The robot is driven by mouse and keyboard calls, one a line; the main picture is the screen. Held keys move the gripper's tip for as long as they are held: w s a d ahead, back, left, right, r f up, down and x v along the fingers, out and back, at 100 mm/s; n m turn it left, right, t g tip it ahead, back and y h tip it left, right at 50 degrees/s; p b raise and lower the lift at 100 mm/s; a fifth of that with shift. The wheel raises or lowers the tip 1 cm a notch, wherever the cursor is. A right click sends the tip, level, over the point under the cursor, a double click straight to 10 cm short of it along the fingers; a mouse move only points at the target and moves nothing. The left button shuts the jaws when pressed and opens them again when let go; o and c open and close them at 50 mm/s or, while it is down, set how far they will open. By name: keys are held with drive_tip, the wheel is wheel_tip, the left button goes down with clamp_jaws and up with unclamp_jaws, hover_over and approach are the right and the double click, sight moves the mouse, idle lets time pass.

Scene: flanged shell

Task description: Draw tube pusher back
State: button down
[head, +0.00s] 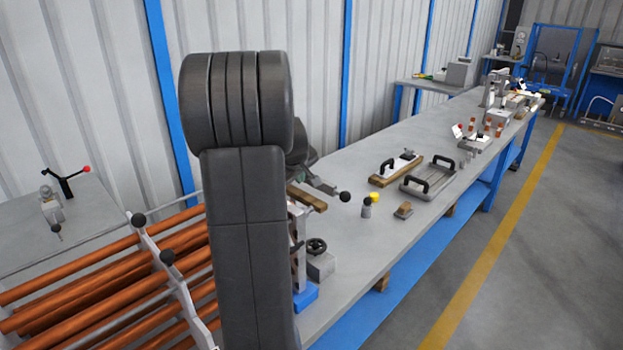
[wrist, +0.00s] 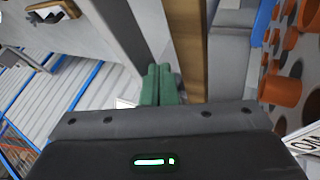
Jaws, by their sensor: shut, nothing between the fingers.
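I cannot tell for sure which part is the tube pusher. A lever with a black ball knob (head: 345,196) sticks out to the right of my arm in the head view, near a wooden bar (head: 307,197). My gripper shows in the wrist view as two green fingers (wrist: 158,72), closed together with nothing between them. They lie beside a brown wooden bar (wrist: 188,45) on the right and a grey bar (wrist: 122,30) on the left; contact is unclear. In the head view my arm hides most of the gripper and the fixture there.
Copper tubes (head: 100,262) lie on a rack at left, with black-knobbed posts. A black handwheel (head: 316,246) is right of my arm. The long bench (head: 350,240) carries a yellow-capped piece (head: 374,198), a wood block (head: 403,210) and a two-handled tray (head: 428,187). Orange cylinders (wrist: 282,90) show in the wrist view.

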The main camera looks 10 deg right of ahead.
drive_tip(key=shift+s+d, duration=0.1)
drive_tip(key=shift+d, duration=0.05)
drive_tip(key=w+d+p, duration=0.3)
drive_tip(key=d, duration=0.2)
drive_tip(key=shift+w+d, duration=0.3)
drive_tip(key=shift+w, duration=0.1)
drive_tip(key=shift+r, duration=0.15)
